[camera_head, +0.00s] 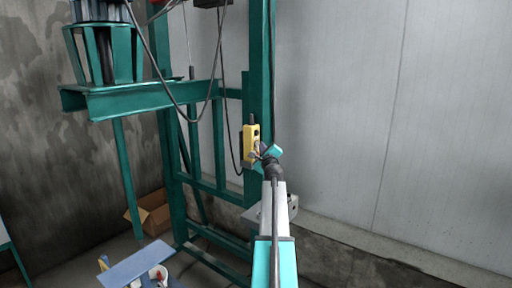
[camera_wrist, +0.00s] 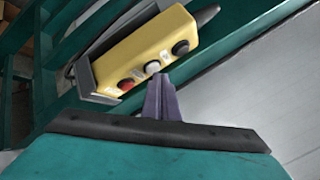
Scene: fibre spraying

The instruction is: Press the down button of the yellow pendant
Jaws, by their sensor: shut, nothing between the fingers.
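The yellow pendant (camera_wrist: 139,50) is fixed along a green post and looks tilted in the wrist view. Its face carries a red button (camera_wrist: 126,84), a white or grey button (camera_wrist: 152,67) and a black button (camera_wrist: 180,47). I cannot read the labels, so I cannot tell which one is down. My gripper (camera_wrist: 160,82) is shut and empty, its tips close to the pendant's face just below the white button; I cannot tell whether they touch. In the head view the pendant (camera_head: 251,142) is partly hidden behind my wrist and gripper (camera_head: 258,150).
A green steel frame (camera_head: 205,140) stands left of and behind the pendant, with a dark cable (camera_head: 222,90) hanging down. A cardboard box (camera_head: 155,212) sits on the floor at its left. A pale wall (camera_head: 350,110) fills the right, with open room before it.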

